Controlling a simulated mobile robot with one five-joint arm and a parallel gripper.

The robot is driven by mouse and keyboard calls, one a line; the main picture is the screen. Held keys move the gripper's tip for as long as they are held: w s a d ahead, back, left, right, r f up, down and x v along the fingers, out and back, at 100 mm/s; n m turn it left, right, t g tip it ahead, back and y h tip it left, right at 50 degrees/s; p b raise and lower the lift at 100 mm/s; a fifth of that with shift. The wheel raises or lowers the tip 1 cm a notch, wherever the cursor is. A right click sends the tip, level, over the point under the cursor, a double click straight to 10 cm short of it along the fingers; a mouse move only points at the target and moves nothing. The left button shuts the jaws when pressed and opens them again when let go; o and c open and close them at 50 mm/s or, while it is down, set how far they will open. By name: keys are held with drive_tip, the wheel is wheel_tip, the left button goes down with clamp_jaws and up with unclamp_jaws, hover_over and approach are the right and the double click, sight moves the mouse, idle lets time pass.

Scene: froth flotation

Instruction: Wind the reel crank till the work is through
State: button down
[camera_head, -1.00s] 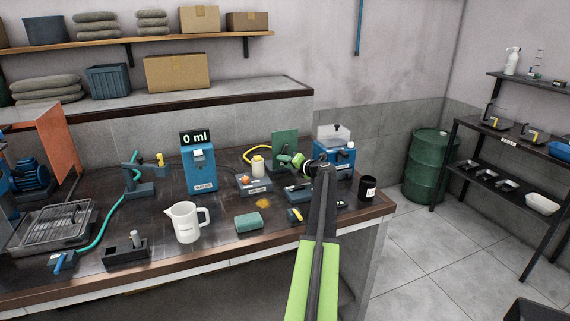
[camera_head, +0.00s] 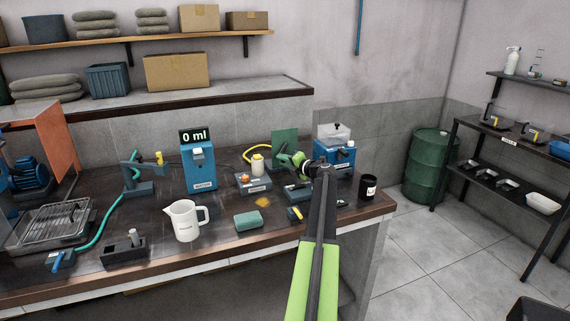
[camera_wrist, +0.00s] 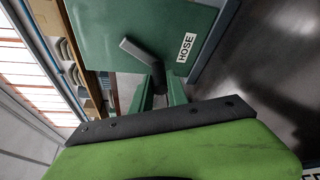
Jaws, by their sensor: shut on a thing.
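The hose reel shows in the wrist view as a green panel (camera_wrist: 180,22) with a white HOSE label. Its dark crank (camera_wrist: 143,52) sticks out from the panel with a bent arm, and its end sits between the green fingers of my gripper (camera_wrist: 160,96). My gripper is shut on the crank handle. In the head view the green reel panel (camera_head: 284,141) stands at the back right of the bench, with my gripper (camera_head: 289,159) just in front of it. My arm hides part of that area, and the crank is hard to make out there.
A blue water dispenser (camera_head: 198,168) reading 0 ml, a white jug (camera_head: 186,222) and a teal sponge (camera_head: 248,220) are on the bench. A blue machine (camera_head: 338,158) and a black cup (camera_head: 368,187) stand close to my arm.

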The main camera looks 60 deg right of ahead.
drive_tip(key=m+t+b, duration=0.1)
drive_tip(key=m, duration=0.1)
drive_tip(key=w+a+r+m, duration=0.1)
drive_tip(key=shift+a+r+m+t+b, duration=0.1)
drive_tip(key=shift+a+m+t+b, duration=0.05)
drive_tip(key=shift+m+t+b, duration=0.25)
drive_tip(key=shift+w+a+r+m+t+h+b, duration=0.15)
drive_tip(key=shift+r+m+t+b, duration=0.3)
drive_tip(key=shift+m, duration=0.55)
drive_tip(key=shift+w+a+r+m+t+h+b, duration=0.2)
drive_tip(key=shift+r+m, duration=0.35)
drive_tip(key=shift+m, duration=0.45)
drive_tip(key=shift+s, duration=0.1)
drive_tip(key=c, duration=1.3)
unclamp_jaws()
